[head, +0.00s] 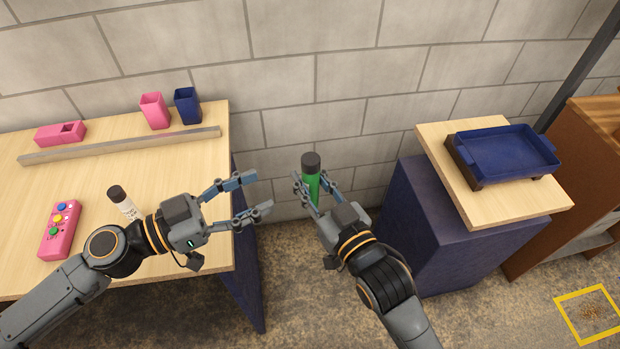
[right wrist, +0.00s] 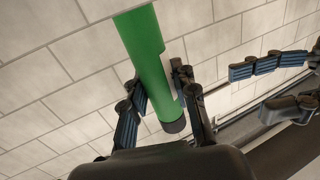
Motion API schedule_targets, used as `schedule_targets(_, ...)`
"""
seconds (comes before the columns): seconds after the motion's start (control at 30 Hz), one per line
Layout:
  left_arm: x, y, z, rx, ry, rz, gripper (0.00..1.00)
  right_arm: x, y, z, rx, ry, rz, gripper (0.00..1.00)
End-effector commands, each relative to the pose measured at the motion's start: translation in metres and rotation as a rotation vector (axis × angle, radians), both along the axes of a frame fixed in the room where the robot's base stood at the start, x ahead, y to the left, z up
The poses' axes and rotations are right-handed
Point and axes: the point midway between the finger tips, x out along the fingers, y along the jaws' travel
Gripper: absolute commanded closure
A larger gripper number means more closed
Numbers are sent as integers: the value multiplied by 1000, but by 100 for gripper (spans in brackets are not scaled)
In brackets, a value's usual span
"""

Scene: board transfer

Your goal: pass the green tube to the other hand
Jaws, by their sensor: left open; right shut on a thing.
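The green tube (head: 312,183) has a black cap and is held upright in my right gripper (head: 316,190), in the gap between the table and the blue stand. In the right wrist view the tube (right wrist: 145,52) passes between the two fingers of the right gripper (right wrist: 158,98), which is shut on it. My left gripper (head: 255,198) is open and empty, to the left of the tube and apart from it, with its fingers pointing right. Its fingers also show at the right edge of the right wrist view.
The wooden table (head: 60,185) at left bears a white tube with a black cap (head: 124,203), a pink button box (head: 59,229), pink and blue cups and a grey rail (head: 120,146). A blue tray (head: 505,152) rests on the right stand. A yellow square (head: 590,313) marks the floor.

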Motion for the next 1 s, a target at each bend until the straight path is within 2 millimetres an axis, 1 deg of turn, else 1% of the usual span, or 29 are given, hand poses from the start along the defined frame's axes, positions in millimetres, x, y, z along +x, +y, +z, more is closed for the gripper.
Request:
schedule_targets(0.17,-5,5,-2,-18,23,2,45,0,0,0,1,-1,0,100)
schedule_targets(0.27,-12,3,-12,-125,154,14,45,0,0,0,1,-1,0,100)
schedule_targets(0.37,-28,-1,-31,-354,423,40,45,0,0,0,1,-1,0,100)
schedule_targets(0.4,-35,-1,-41,-476,557,57,45,0,0,0,1,-1,0,100)
schedule_targets(0.47,-46,-1,-59,-672,769,88,45,0,0,0,1,-1,0,100)
schedule_targets(0.5,-54,1,-73,-803,906,115,45,0,0,0,1,-1,0,100)
schedule_targets(0.53,-59,2,-85,-889,996,139,45,0,0,0,1,-1,0,100)
schedule_targets(0.6,-67,6,-114,-1013,1139,194,45,0,0,0,1,-1,0,100)
schedule_targets(0.67,-72,8,-140,-1060,1215,243,45,0,0,0,1,-1,0,100)
schedule_targets(0.7,-75,9,-157,-1070,1252,278,45,0,0,0,1,-1,0,100)
schedule_targets(0.77,-80,11,-185,-1060,1293,332,45,0,0,0,1,-1,0,100)
schedule_targets(0.8,-83,12,-205,-1036,1313,371,45,0,0,0,1,-1,0,100)
schedule_targets(0.87,-88,14,-235,-983,1333,429,45,0,0,0,1,-1,0,100)
schedule_targets(0.9,-92,17,-257,-936,1342,470,45,0,0,0,1,-1,0,100)
schedule_targets(0.97,-98,20,-289,-857,1351,529,45,0,0,0,1,-1,0,100)
schedule_targets(1.0,-102,24,-310,-798,1354,567,45,0,0,0,1,-1,0,100)
